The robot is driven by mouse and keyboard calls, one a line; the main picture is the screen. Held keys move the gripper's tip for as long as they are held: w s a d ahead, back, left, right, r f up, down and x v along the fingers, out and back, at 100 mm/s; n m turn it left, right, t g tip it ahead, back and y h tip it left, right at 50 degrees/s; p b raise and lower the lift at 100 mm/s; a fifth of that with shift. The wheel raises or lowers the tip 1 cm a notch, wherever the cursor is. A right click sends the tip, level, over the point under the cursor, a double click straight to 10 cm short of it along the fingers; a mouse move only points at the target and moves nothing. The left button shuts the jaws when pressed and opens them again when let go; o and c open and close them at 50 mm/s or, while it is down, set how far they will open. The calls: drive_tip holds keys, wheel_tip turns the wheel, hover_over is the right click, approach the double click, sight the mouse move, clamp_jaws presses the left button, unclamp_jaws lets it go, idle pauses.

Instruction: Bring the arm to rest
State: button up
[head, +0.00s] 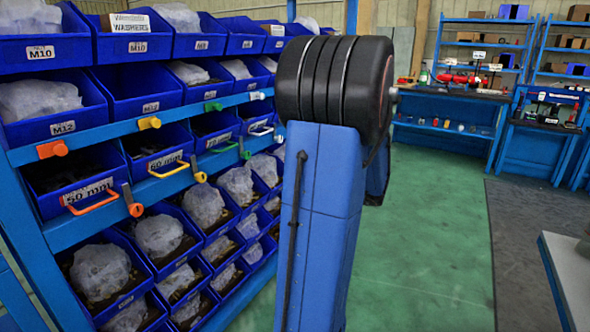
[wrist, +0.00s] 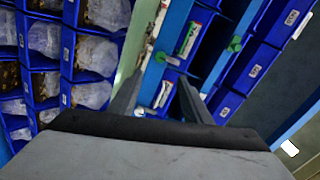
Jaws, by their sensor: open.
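My gripper (wrist: 158,85) shows in the wrist view with its two grey fingers spread apart and nothing between them. It points toward the blue bin rack, with a bin and its white label behind the gap. How far the fingertips are from the rack I cannot tell. In the head view my blue arm with its black ribbed joint stands raised in the middle, in front of the rack's right end. The gripper itself is hidden there.
A rack of blue bins (head: 135,92) fills the left, with coloured knobs and handles, such as an orange handle (head: 93,204), on its rails. Green floor (head: 420,230) is open to the right. Blue workbenches (head: 450,135) stand behind. A grey table edge (head: 568,275) is at lower right.

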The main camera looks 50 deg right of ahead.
idle(0.3)
drive_tip(key=w+a+f+n+g+y, duration=0.2)
drive_tip(key=a+n+g+y, duration=0.15)
drive_tip(key=a, duration=1.05)
drive_tip(key=w+a+f+n+g+y, duration=0.25)
drive_tip(key=a+g, duration=0.25)
drive_tip(key=a, duration=0.9)
drive_tip(key=s+a+f+n+g, duration=0.3)
drive_tip(key=s+a+g, duration=0.2)
drive_tip(key=a, duration=0.6)
drive_tip(key=s+a+f+n+h, duration=0.1)
drive_tip(key=s+a+n+h, duration=0.2)
drive_tip(key=s, duration=0.7)
drive_tip(key=shift+s+a+f+n+h, duration=0.25)
drive_tip(key=shift+n+h, duration=1.05)
drive_tip(key=shift+h, duration=0.8)
drive_tip(key=shift+w, duration=0.1)
